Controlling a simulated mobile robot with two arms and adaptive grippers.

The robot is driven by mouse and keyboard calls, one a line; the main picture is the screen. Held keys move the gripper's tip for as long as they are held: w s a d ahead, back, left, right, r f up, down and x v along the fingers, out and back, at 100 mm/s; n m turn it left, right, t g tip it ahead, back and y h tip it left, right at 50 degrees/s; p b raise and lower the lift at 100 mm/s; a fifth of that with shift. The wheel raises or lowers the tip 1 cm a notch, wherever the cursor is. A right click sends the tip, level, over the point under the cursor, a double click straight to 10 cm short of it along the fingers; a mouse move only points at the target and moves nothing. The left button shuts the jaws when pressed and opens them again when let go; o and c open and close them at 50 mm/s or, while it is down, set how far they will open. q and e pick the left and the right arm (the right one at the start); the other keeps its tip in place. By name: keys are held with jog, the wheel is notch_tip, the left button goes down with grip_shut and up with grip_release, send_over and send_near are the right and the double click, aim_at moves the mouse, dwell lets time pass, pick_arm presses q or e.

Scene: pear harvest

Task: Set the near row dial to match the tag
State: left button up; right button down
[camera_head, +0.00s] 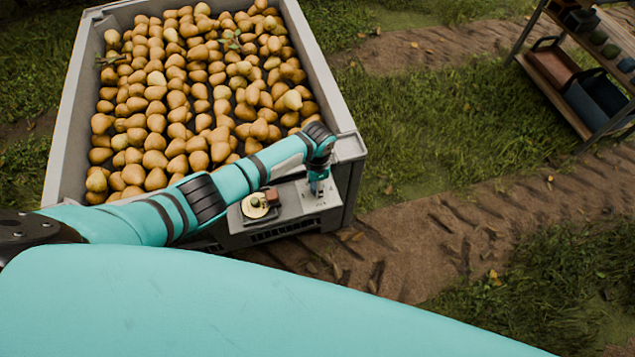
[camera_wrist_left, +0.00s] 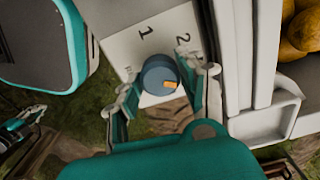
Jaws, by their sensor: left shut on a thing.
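My left gripper (camera_head: 318,188) is at the near right corner of the pear bin, fingers pointing down at a small panel. In the left wrist view, my left gripper (camera_wrist_left: 164,86) is shut on a round blue-grey dial (camera_wrist_left: 154,72), one finger on each side. The dial's orange mark sits on its right side, toward the lower right in the picture. The white plate (camera_wrist_left: 122,48) around the dial shows a "1" and a "2" above it; other markings are hidden or cut off. What looks like my right gripper (camera_wrist_left: 30,118) shows at the left edge, its jaws unclear. I cannot make out a tag.
The grey bin (camera_head: 337,95) is full of pears (camera_head: 190,90). A round tan disc (camera_head: 255,206) with a reddish block lies on the ledge left of my left gripper. A shelf rack (camera_head: 560,95) with crates stands at the upper right. Grass and a dirt track lie between.

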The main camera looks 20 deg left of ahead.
pick_arm(q)
jog(key=m, duration=0.6)
jog(key=shift+m, duration=0.3)
jog(key=m, duration=0.5)
jog(key=shift+b, duration=0.3)
jog(key=o, duration=1.2)
notch_tip(320, 180, up, 12)
